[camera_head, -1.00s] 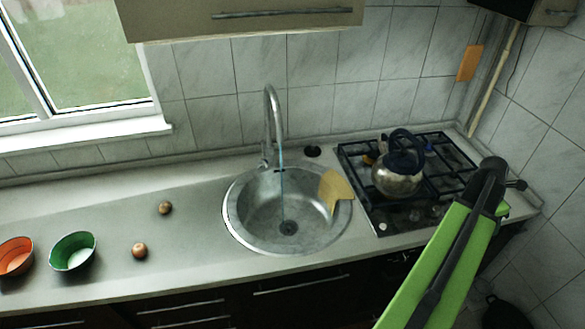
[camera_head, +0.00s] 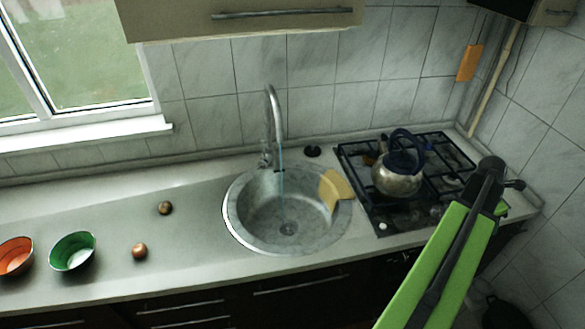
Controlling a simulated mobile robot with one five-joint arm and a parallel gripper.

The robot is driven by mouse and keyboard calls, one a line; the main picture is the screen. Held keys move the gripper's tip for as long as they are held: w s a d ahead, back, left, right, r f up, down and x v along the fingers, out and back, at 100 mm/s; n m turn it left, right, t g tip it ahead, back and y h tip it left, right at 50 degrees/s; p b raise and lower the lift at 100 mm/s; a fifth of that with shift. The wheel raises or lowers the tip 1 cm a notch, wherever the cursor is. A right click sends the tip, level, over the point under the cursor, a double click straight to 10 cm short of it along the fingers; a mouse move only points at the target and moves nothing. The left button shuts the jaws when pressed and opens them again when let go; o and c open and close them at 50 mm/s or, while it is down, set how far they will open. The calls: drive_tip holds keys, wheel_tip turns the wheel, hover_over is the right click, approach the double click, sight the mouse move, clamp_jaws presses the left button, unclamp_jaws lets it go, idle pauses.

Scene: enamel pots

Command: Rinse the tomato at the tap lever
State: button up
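I see no clear tomato. Two small round brownish items lie on the counter left of the sink: one further back (camera_head: 165,208) and one nearer the front (camera_head: 139,251). I cannot tell whether either is the tomato. The metal tap (camera_head: 275,118) stands behind the round sink (camera_head: 240,226), its small lever (camera_head: 265,157) low on its left side. A thin bluish stream (camera_head: 281,183) runs from the spout into the basin. My green and dark arm rises at the lower right, apart from these things. My gripper's fingers do not show.
An orange bowl (camera_head: 14,262) and a green bowl (camera_head: 71,258) stand at the counter's far left. A yellow cloth or sponge (camera_head: 335,187) lies on the sink's right rim. A kettle (camera_head: 396,182) stands on the gas hob (camera_head: 352,163). The counter between bowls and sink is mostly clear.

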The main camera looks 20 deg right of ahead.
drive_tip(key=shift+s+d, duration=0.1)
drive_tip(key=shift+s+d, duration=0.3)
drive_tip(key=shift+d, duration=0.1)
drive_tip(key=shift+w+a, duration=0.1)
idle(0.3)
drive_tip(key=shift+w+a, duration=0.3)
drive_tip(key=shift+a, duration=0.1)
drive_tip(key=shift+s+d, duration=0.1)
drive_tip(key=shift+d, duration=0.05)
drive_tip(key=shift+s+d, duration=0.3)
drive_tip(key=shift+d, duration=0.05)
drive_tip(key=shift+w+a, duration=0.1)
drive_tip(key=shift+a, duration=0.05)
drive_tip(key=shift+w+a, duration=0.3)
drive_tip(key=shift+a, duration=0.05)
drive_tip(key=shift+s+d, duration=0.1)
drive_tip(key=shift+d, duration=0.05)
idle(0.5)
